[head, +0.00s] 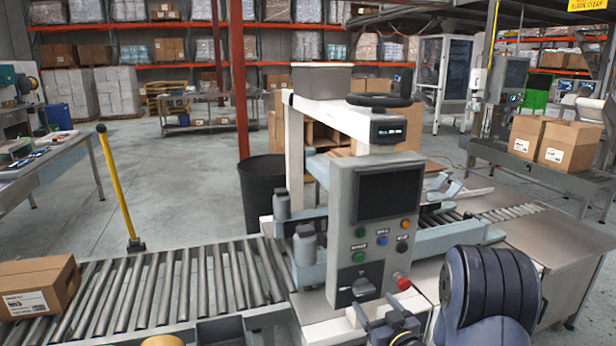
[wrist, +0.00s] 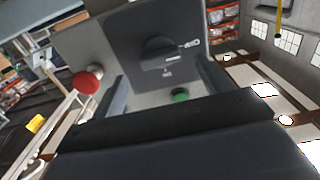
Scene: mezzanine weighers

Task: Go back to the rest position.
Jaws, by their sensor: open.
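My gripper (head: 378,318) is low in front of the grey control box (head: 345,215) in the head view, with my dark arm to its right. In the wrist view its two dark fingers (wrist: 162,80) stand apart with nothing between them. Beyond the fingertips are a black rotary switch (wrist: 158,50), a green button (wrist: 180,96) and, outside the fingers at left, a red mushroom button (wrist: 87,82). The switch (head: 362,288) and red button (head: 403,284) also show in the head view, just above the gripper. I cannot tell the exact gap to the panel.
A roller conveyor (head: 180,280) with a cardboard box (head: 38,285) runs to the left. A yellow post (head: 118,190) and a black bin (head: 263,190) stand behind it. A metal table (head: 550,240) is at right. Open floor lies at the back left.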

